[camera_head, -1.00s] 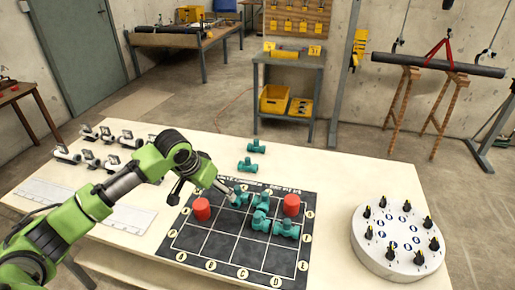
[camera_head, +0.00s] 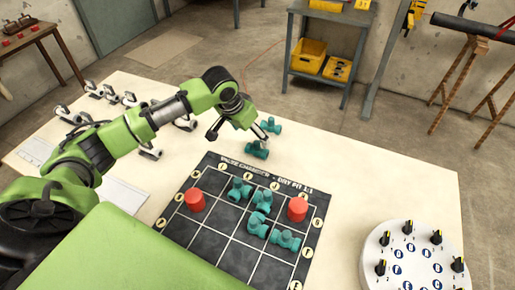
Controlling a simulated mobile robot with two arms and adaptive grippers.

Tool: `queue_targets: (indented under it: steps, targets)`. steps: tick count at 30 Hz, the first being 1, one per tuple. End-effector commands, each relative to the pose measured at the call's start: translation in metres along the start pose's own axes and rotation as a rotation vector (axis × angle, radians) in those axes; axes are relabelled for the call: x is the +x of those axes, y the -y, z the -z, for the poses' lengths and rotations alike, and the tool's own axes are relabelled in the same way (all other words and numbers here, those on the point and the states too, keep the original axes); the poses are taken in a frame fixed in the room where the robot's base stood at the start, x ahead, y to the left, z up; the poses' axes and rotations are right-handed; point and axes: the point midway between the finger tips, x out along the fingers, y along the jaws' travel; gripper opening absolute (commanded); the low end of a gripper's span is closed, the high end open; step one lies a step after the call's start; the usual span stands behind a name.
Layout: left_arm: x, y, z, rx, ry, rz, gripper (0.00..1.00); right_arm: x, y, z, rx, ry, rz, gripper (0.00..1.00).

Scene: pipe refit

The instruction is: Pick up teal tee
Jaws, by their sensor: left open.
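Two teal tees lie on the bare table behind the black grid mat (camera_head: 225,250): a nearer tee (camera_head: 257,150) and a farther tee (camera_head: 271,126). Several more teal tees are on the mat, among them one at its back (camera_head: 239,190), one in the middle (camera_head: 257,224) and one at the right (camera_head: 286,240). My left gripper (camera_head: 238,135) is open and empty, its fingers spread above the table by the nearer off-mat tee. One finger overlaps the view close to that tee; I cannot tell whether they touch. My right gripper is not in view.
Red cylinders stand on the mat at left (camera_head: 195,200) and right (camera_head: 297,209). A round white dial stand (camera_head: 412,260) is at the right front. The table's back right is clear.

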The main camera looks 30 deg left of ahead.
Motion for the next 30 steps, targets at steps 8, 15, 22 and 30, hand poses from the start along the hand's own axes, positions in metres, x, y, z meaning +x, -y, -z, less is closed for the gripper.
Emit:
queue_targets:
  steps: [8, 15, 22, 30]
  targets:
    - [0.026, -0.001, 0.001, 0.0, 0.0, -0.001, 0.75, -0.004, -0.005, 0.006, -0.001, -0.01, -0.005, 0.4]
    - [0.059, -0.002, 0.0, -0.002, 0.001, -0.001, 0.75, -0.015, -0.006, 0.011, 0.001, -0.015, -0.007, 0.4]
    - [0.075, -0.001, -0.001, 0.0, -0.001, 0.001, 0.75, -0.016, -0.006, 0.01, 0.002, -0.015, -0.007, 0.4]
    - [0.075, -0.001, -0.001, 0.0, -0.001, 0.0, 0.49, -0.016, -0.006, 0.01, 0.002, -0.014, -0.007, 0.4]
